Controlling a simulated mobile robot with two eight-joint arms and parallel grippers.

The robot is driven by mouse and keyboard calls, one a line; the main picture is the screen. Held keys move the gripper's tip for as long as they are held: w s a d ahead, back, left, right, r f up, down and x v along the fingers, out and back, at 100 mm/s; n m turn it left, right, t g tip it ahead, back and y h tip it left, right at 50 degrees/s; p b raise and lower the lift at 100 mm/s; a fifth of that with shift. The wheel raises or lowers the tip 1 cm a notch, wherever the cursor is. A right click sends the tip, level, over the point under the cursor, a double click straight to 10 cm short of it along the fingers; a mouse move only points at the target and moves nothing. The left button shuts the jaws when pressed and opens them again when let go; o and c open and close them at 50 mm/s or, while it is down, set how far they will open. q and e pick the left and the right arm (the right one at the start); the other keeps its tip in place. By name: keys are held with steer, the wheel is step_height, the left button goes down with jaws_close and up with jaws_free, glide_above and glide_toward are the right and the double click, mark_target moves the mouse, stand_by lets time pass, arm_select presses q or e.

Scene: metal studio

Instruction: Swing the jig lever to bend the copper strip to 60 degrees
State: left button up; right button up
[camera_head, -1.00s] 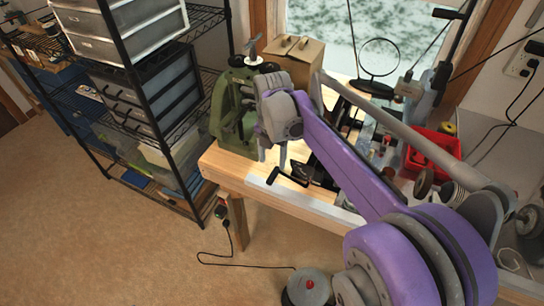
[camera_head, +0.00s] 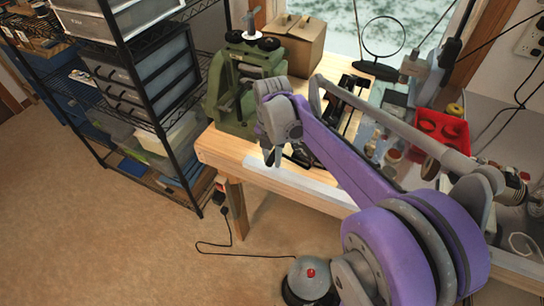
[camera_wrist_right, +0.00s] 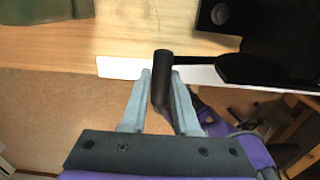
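My right gripper (camera_head: 270,160) is at the front edge of the wooden bench, its fingers close together. In the right wrist view, its two grey fingers (camera_wrist_right: 161,76) lie on both sides of the upright black lever handle (camera_wrist_right: 162,78), with almost no gap. The black lever arm (camera_wrist_right: 265,70) shows to the right of the handle, beside a black jig plate (camera_wrist_right: 218,18). In the head view my right arm hides most of the jig. I cannot make out the copper strip in either view. My left gripper is not in view.
The wooden bench (camera_head: 230,152) carries a green press (camera_head: 232,98), a cardboard box (camera_head: 293,45), a round magnifier (camera_head: 384,37) and a red bin (camera_head: 442,128). A pale strip (camera_head: 310,188) lies along its front edge. A wire shelf (camera_head: 135,75) stands left. The floor in front is mostly open.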

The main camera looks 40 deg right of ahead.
jaws_close()
steer(key=shift+w+r, duration=0.1)
steer(key=shift+r, duration=0.05)
steer(key=shift+w+a+r+p, duration=0.1)
steer(key=shift+r+p, duration=0.15)
steer(key=shift+p, duration=0.05)
stand_by(0.3)
steer(key=shift+w+r+p, duration=0.15)
steer(key=shift+r+p, duration=0.15)
steer(key=shift+r, duration=0.1)
steer(key=shift+a+r, duration=0.1)
steer(key=shift+w+r, duration=0.1)
steer(key=shift+r, duration=0.25)
steer(key=shift+r+p, duration=0.1)
steer(key=shift+p, duration=0.25)
stand_by(0.3)
